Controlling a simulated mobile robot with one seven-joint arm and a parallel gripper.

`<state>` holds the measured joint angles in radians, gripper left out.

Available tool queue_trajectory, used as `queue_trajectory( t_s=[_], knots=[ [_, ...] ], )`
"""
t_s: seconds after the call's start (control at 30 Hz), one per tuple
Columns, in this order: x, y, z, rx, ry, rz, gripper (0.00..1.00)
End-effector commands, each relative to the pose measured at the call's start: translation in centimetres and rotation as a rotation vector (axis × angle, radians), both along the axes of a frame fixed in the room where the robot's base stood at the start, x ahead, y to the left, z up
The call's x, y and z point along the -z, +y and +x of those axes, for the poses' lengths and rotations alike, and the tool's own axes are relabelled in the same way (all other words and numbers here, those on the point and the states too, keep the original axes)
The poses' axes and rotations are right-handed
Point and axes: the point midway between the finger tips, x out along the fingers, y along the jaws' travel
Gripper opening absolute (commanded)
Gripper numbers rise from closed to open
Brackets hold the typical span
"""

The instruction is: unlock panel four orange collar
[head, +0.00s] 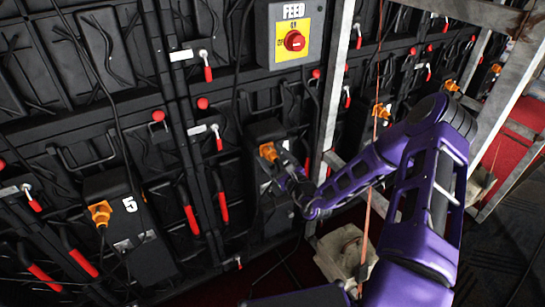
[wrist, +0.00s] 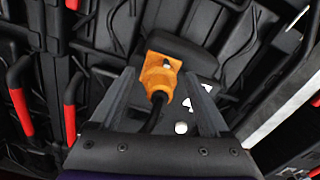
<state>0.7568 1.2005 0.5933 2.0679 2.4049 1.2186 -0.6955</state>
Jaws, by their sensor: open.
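The orange collar (head: 267,151) sits on a black box to the right of panel 5, in the middle of the head view. No number shows on that box; my gripper and arm cover part of it. In the wrist view the collar (wrist: 161,77) has a black cable running from it towards my gripper. My gripper (head: 282,168) is open and close to the collar. In the wrist view my gripper (wrist: 160,80) has one finger on each side of the collar, with gaps showing. I cannot tell how deep the fingertips reach.
Panel 5 (head: 131,205) has its own orange collar (head: 99,214) at left. A FEED box (head: 293,38) with a red knob is above. Red-tipped levers (head: 192,219) flank the boxes. A pale metal frame (head: 334,80) and weights (head: 345,252) stand at right.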

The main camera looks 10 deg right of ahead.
Motion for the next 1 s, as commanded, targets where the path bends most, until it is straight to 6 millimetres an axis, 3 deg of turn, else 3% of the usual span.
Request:
queue_trajectory(
  t_s=[0.23,0.27,0.7,1.0],
  knots=[
    [0.0,0.05,0.08,0.0,0.0,0.0,0.8],
    [0.0,0.05,0.08,0.0,0.0,0.0,0.76],
    [0.01,0.04,0.05,-0.001,0.0,0.0,0.0],
    [-0.07,0.11,0.04,-0.002,-0.01,-0.033,0.0]
  ],
)
